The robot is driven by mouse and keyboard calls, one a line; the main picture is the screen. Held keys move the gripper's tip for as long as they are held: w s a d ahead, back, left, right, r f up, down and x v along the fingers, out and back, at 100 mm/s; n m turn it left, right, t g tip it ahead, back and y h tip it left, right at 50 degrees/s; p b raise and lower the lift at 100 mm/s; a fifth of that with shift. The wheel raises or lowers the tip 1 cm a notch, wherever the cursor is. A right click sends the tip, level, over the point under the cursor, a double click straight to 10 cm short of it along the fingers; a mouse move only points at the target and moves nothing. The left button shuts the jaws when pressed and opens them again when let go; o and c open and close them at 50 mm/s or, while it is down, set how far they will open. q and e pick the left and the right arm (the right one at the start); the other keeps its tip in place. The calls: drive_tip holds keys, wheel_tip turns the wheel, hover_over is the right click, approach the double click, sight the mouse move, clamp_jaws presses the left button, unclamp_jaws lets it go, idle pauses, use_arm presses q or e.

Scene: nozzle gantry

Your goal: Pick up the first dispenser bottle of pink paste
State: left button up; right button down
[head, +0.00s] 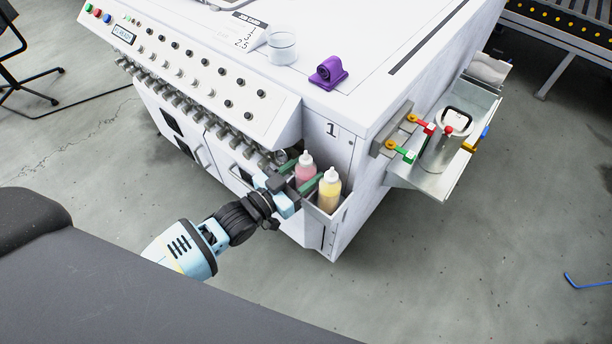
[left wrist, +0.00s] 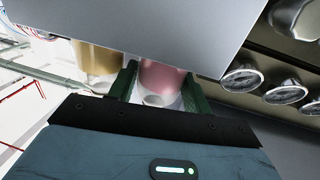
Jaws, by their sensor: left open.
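The pink paste bottle (head: 305,169) stands upright with a white cap and nozzle in a small holder (head: 326,221) on the machine's front corner. A yellow bottle (head: 329,191) stands right beside it. My left gripper (head: 298,178) is open at the pink bottle, its green fingers either side of it. In the left wrist view the pink bottle (left wrist: 161,76) shows between the two fingers (left wrist: 158,90), and the yellow bottle (left wrist: 97,58) is outside them, on the left. Whether the fingers touch the pink bottle I cannot tell. A grey panel hides part of both bottles there. My right gripper is out of view.
The white machine (head: 345,105) has a row of knobs and nozzles close to my left arm. Round gauges (left wrist: 241,78) are at the right in the wrist view. A side shelf (head: 425,180) holds a metal canister (head: 446,140). A glass jar (head: 282,48) and purple object (head: 328,73) stand on top.

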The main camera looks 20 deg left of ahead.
use_arm(q)
drive_tip(key=shift+w+d, duration=0.15)
drive_tip(key=shift+w, duration=0.1)
drive_tip(key=shift+c, duration=0.3)
drive_tip(key=c, duration=0.3)
drive_tip(key=shift+s+r, duration=0.1)
drive_tip(key=shift+s+r, duration=0.35)
drive_tip(key=r+p, duration=0.1)
drive_tip(key=r, duration=0.5)
drive_tip(key=shift+s+r+p, duration=0.2)
drive_tip(key=shift+p, duration=0.1)
drive_tip(key=s+a, duration=0.1)
drive_tip(key=s, duration=0.5)
drive_tip(key=s+a, duration=0.1)
drive_tip(key=s, duration=0.5)
drive_tip(key=s+a, duration=0.1)
drive_tip(key=s, duration=0.5)
drive_tip(key=shift+s+f, duration=0.1)
drive_tip(key=shift+s, duration=0.2)
